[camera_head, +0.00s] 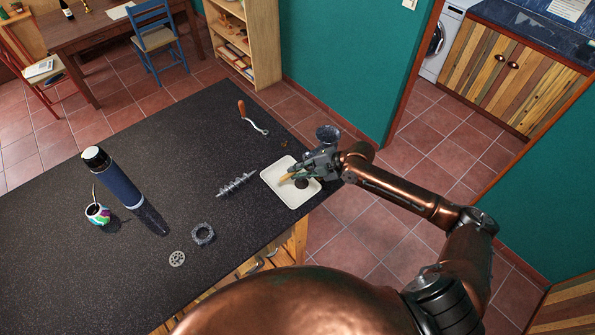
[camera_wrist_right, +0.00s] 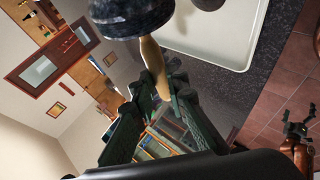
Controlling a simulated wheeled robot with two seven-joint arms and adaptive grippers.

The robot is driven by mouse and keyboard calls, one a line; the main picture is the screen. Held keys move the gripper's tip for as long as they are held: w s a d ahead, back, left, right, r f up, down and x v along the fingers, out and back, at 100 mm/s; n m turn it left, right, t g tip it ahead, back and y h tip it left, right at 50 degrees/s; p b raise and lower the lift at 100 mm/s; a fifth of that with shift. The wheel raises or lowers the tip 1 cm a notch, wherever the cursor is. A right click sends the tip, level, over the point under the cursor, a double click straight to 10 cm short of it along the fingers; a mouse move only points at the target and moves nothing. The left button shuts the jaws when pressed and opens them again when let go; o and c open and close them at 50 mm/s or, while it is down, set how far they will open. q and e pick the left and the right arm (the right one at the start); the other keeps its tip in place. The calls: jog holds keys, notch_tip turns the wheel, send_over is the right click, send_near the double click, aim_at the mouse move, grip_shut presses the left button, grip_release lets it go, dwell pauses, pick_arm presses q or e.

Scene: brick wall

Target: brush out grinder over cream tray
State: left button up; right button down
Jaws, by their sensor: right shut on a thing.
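The cream tray (camera_head: 272,176) lies near the right edge of the dark counter, with a small dark round thing (camera_head: 302,184) on it. The grey speckled grinder (camera_head: 327,133) is beside my right gripper (camera_head: 298,174); its rounded dark part (camera_wrist_right: 130,14) shows close up in the right wrist view. My right gripper is shut on the wooden handle of the brush (camera_wrist_right: 151,58), over the tray. The handle's far end passes behind the grinder, so the bristles are hidden. My left gripper (camera_wrist_right: 298,118) shows small at the right of the wrist view, fingers apart, and seems empty.
On the counter (camera_head: 100,260) lie an auger screw (camera_head: 237,184), a ring (camera_head: 203,233), a holed disc (camera_head: 177,259) and a wooden-handled crank (camera_head: 252,120).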

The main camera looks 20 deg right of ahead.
jog(key=shift+w+d+b, duration=0.35)
jog(key=shift+d+b, duration=0.05)
jog(key=shift+d, duration=0.5)
jog(key=shift+w+d+b, duration=0.3)
jog(key=shift+d+b, duration=0.05)
jog(key=shift+d, duration=0.55)
jog(key=shift+a, duration=0.1)
jog(key=shift+s+a+p, duration=0.35)
jog(key=shift+a, duration=0.55)
jog(key=shift+s+a+p, duration=0.3)
jog(key=shift+a+p, duration=0.05)
jog(key=shift+a, duration=0.5)
jog(key=s+a+p, duration=0.2)
jog(key=a, duration=0.4)
jog(key=shift+s+a, duration=0.25)
jog(key=shift+a, duration=0.15)
